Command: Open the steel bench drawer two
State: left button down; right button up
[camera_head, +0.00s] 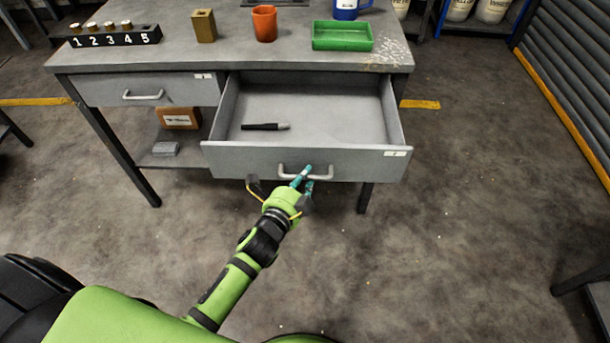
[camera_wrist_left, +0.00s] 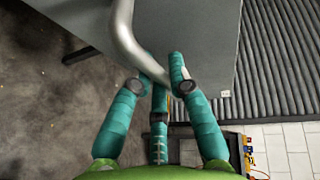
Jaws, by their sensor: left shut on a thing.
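The right-hand bench drawer (camera_head: 235,155) is pulled well out of the steel bench, and its inside shows. A dark marker-like object (camera_head: 265,127) lies in it. A small white label (camera_head: 396,154) sits at the right of its front. My left gripper (camera_head: 304,178) is shut on the right part of its bar handle (camera_head: 290,174). In the left wrist view the handle (camera_wrist_left: 124,30) runs between the teal fingers (camera_wrist_left: 164,75). The left-hand drawer (camera_head: 185,92) is closed, with its own handle (camera_head: 143,96). My right gripper is not in view.
The steel bench top (camera_head: 220,65) holds a numbered block (camera_head: 112,38), a brass block (camera_head: 204,26), an orange cup (camera_head: 264,24), a green tray (camera_head: 342,37) and a blue mug (camera_head: 346,8). A box (camera_head: 178,118) stands on the lower shelf. The floor right of the drawer is clear.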

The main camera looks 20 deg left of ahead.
pick_arm(q)
jog(key=c, duration=1.2)
grip_release()
jog(key=shift+o, duration=0.2)
jog(key=shift+s, duration=0.1)
jog(key=v, duration=1.1)
jog(key=shift+s, duration=0.4)
jog(key=s+a+f+n+g+y+p, duration=0.1)
jog(key=s+f+n+g, duration=0.35)
jog(key=f, duration=0.85)
jog(key=s+a+f+n+g+p, duration=0.15)
jog(key=s+f+n+g, duration=0.35)
jog(key=f, duration=0.9)
jog(key=s+a+f+n+g+p, duration=0.1)
jog(key=s+f, duration=0.4)
jog(key=s, duration=0.6)
jog(key=s+a+f+n+g+y+p, duration=0.1)
jog(key=s+f+n+g, duration=0.3)
jog(key=s, duration=0.6)
notch_tip(320, 180, down, 2)
jog(key=shift+s+a+f+n, duration=0.15)
jog(key=shift+s+a+n, duration=0.25)
jog(key=shift+a+n, duration=0.35)
